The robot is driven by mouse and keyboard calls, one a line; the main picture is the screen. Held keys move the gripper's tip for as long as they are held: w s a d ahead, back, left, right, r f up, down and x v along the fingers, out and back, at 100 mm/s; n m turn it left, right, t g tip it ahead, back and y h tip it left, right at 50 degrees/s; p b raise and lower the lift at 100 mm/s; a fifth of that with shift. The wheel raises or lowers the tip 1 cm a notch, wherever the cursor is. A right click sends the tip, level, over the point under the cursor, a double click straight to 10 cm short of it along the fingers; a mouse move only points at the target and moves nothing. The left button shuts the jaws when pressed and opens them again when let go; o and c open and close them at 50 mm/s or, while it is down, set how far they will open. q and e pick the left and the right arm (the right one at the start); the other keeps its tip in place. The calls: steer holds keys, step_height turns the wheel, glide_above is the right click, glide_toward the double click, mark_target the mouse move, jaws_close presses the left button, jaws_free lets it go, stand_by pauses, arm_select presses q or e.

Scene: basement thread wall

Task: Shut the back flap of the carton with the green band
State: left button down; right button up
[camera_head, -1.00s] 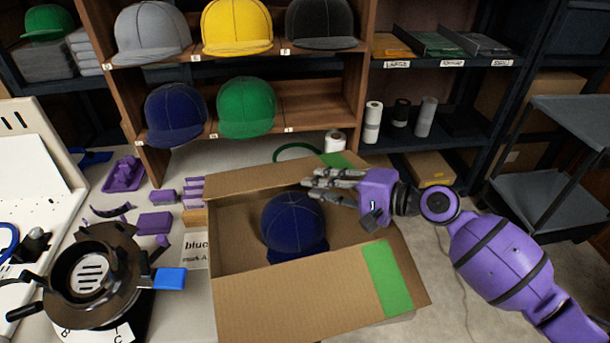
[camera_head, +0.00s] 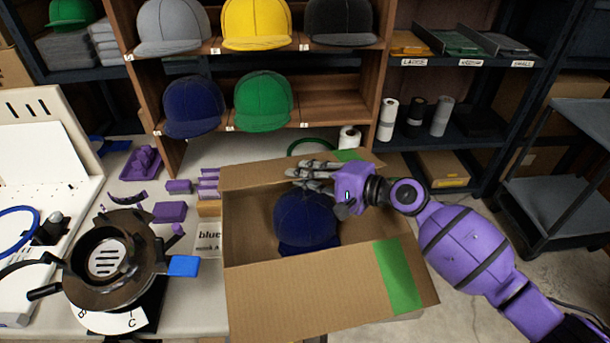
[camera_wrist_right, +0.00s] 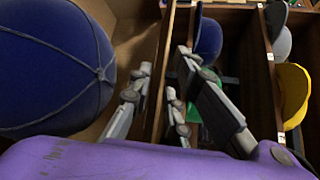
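The open carton (camera_head: 252,230) stands on the table with a dark blue cap (camera_head: 305,218) inside. Its front flap (camera_head: 300,296) is folded outward toward me and carries the green band (camera_head: 398,277). The back flap (camera_head: 255,172) is up along the far edge; green also shows at its right end (camera_head: 346,155). My right gripper (camera_head: 312,174) is over the back of the carton, beside the back flap and above the cap. In the right wrist view its fingers (camera_wrist_right: 172,105) are spread apart, with the cap at left. Whether they touch the flap is unclear. My left gripper is out of view.
A wooden shelf (camera_head: 200,142) with several caps stands close behind the carton. A round dark press (camera_head: 105,258) with a blue tab is at left. Purple blocks (camera_head: 170,211) and a printed card (camera_head: 208,240) lie beside the carton. White and dark rolls (camera_head: 387,118) stand at right.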

mark_target(305, 198)
jaws_close()
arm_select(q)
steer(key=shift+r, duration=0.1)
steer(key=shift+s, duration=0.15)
arm_select(e)
steer(key=shift+f, duration=0.1)
steer(key=shift+s+f+b, duration=0.25)
steer(key=shift+f, duration=0.4)
steer(key=shift+s+f+b, duration=0.25)
steer(key=shift+f, duration=0.35)
steer(key=shift+s+f+b, duration=0.2)
steer(key=shift+f+b, duration=0.1)
steer(key=shift+f, duration=0.45)
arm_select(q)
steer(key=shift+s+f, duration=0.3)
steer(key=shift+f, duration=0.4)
arm_select(e)
steer(key=shift+o, duration=1)
jaws_free()
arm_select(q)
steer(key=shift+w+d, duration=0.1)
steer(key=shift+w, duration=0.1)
arm_select(e)
steer(key=shift+o, duration=0.5)
steer(key=shift+w+r, duration=0.2)
steer(key=shift+w, duration=0.05)
steer(key=shift+d+r, duration=0.1)
